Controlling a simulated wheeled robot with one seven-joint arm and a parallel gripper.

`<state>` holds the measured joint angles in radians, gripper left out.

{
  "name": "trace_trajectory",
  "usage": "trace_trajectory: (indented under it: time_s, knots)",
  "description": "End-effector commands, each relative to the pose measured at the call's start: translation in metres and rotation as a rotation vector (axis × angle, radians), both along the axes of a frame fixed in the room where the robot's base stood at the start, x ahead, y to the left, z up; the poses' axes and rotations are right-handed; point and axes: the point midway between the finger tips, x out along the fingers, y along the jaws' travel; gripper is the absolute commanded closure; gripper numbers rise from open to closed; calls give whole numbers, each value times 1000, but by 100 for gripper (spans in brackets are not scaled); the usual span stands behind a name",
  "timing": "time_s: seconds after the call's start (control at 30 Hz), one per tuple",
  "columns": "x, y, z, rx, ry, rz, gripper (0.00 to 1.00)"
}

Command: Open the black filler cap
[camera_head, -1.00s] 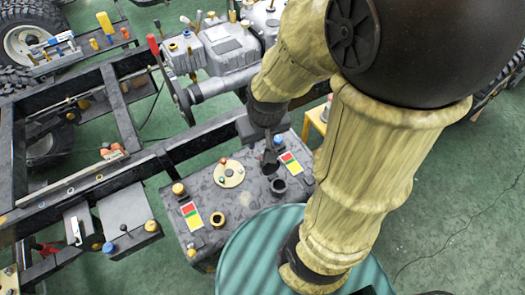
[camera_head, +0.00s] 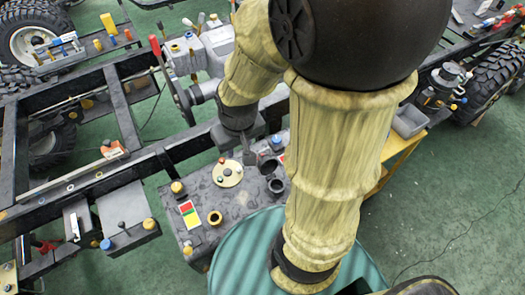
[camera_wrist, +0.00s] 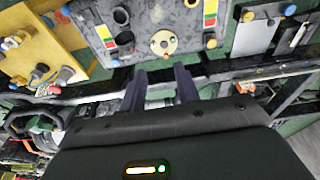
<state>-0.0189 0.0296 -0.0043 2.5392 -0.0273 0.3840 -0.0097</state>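The black filler neck (camera_head: 276,185) is on the right part of the grey tank (camera_head: 240,205). It looks like a dark open ring. The black filler cap (camera_head: 268,165) appears raised at the neck's far side, tipped back from the opening. In the wrist view the neck (camera_wrist: 125,38) and the cap (camera_wrist: 127,53) show at upper left. My gripper (camera_head: 249,157) is left of the cap and apart from it, as far as I can see. In the wrist view its two fingers (camera_wrist: 160,75) are spread with nothing between them.
A round beige plate (camera_head: 227,173) with small knobs and a yellow-ringed port (camera_head: 215,218) sit on the tank. The black chassis rail (camera_head: 110,178) runs behind it. A teal ribbed drum (camera_head: 240,262) stands in front. A yellow stand (camera_head: 402,150) is at right.

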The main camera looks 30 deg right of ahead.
Motion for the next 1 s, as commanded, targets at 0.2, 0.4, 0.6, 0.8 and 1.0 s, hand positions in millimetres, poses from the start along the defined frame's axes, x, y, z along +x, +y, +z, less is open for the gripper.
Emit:
trace_trajectory:
  time_s: [0.2,0.4,0.6,0.8,1.0]
  knots:
    - [4,7,-68,-116,243,248,68]
    - [13,2,-134,-315,538,544,68]
    - [35,-4,-189,-572,821,803,68]
    - [70,1,-237,-891,1080,1007,68]
    - [105,25,-272,-1226,1279,1123,68]
